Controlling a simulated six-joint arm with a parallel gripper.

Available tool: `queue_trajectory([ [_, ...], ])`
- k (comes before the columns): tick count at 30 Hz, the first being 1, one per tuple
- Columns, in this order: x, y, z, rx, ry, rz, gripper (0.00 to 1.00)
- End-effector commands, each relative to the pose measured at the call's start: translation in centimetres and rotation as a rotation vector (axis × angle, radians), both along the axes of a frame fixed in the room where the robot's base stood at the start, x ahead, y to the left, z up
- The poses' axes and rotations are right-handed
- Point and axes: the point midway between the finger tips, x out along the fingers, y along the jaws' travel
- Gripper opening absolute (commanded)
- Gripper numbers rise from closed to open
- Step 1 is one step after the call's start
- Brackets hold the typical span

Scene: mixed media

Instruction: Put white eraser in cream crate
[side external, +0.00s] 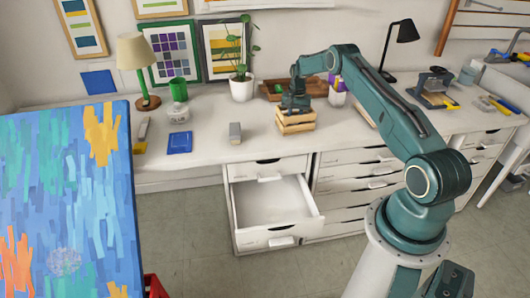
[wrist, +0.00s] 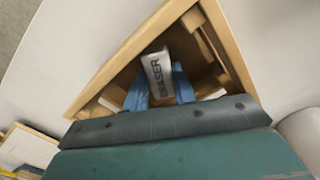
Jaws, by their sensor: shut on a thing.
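The white eraser (wrist: 157,70), with dark lettering reading ERASER, is between the blue fingers of my gripper (wrist: 160,90) in the wrist view. My gripper is shut on it. The cream crate (side external: 297,126) is a slatted wooden box on the worktop; its rim (wrist: 122,57) surrounds the eraser in the wrist view. In the side view my gripper (side external: 295,108) is right over the crate, its tips at about the rim. The eraser is hidden in that view. I cannot tell whether it touches the crate floor.
A brown tray (side external: 269,93) lies behind the crate, with a white and purple container (side external: 337,96) to the right. A potted plant (side external: 242,88) stands to the left, and a grey block (side external: 235,132) lies nearer the front. An open drawer (side external: 270,203) juts out below.

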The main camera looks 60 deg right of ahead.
Motion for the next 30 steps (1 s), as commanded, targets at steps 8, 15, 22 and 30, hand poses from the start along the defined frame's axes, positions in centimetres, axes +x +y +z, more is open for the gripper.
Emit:
queue_trajectory([
  [8, 0.00, 0.00, -0.02, 0.000, 0.000, 0.000, 0.34],
  [15, 0.00, 0.00, -0.02, 0.000, 0.000, 0.000, 0.59],
  [22, 0.00, 0.01, -0.03, 0.000, 0.000, 0.000, 0.45],
  [30, 0.00, 0.01, -0.02, 0.000, 0.000, 0.000, 0.41],
])
